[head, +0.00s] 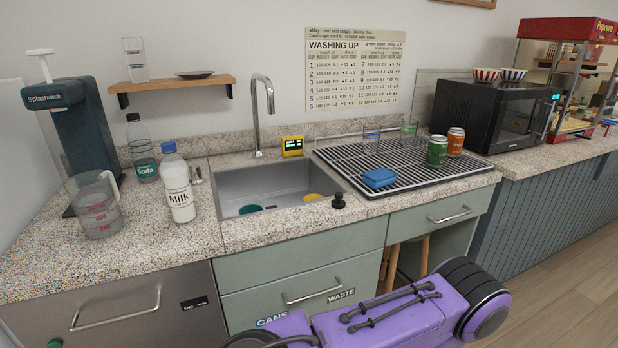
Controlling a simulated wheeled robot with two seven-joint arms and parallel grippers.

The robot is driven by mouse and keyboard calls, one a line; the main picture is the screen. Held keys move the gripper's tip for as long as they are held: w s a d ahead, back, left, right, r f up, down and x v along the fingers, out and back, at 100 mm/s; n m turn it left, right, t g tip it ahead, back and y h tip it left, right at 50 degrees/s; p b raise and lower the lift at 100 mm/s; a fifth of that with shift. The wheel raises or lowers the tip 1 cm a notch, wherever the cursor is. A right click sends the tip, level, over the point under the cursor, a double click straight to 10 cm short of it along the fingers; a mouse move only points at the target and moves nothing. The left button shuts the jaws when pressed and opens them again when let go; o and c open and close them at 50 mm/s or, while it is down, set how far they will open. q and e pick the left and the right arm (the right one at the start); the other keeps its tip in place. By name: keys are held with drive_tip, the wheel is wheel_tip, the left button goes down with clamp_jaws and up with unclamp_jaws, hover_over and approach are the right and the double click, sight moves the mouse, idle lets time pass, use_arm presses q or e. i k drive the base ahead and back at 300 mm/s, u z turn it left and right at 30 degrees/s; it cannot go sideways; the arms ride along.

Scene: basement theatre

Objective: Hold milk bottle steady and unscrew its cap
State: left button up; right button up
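The milk bottle (180,197) stands upright on the speckled counter, left of the sink. It is clear with white contents and a label reading Milk. Its blue cap (168,147) sits on top of the neck. Nothing touches the bottle on its visible sides. Neither of my grippers shows in the head view.
A soda bottle (142,150) stands just behind the milk bottle. The sink (225,205) lies to the right, then a drying rack (410,183) with cans and a blue sponge (379,178). Counter in front of the bottle is clear.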

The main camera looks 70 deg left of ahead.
sight(174, 171)
drive_tip(key=u, duration=2.5)
